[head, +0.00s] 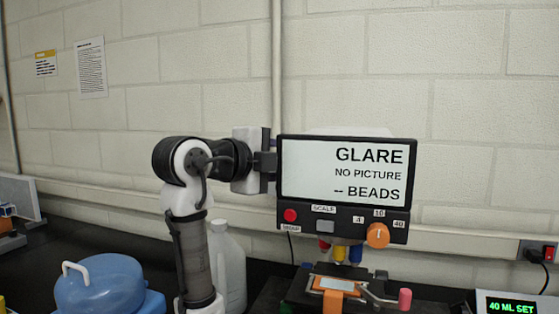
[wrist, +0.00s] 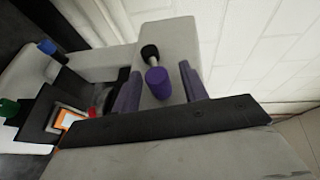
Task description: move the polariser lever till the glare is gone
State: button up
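The screen (head: 345,168) of the instrument reads GLARE, NO PICTURE, -- BEADS. A short lever with a purple knob (wrist: 157,82) and a grey stem sticks out of the pale instrument body in the wrist view; it appears to be the polariser lever. My gripper (wrist: 161,88) is open, with one purple finger on each side of the knob and a visible gap on both sides. In the head view my gripper (head: 268,160) is at the screen's left edge; the lever is hidden there.
Under the screen are a red button (head: 290,215), an orange dial (head: 378,235) and coloured objectives (head: 340,251) above a stage (head: 338,286). A blue container (head: 100,286) and a white jug (head: 228,265) stand left. A green display (head: 511,307) reads 40 ML SET.

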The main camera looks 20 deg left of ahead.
jog(key=shift+s, duration=0.1)
jog(key=b+v, duration=0.5)
jog(key=v, duration=0.8)
jog(key=shift+s, duration=0.35)
jog(key=shift+a, duration=0.1)
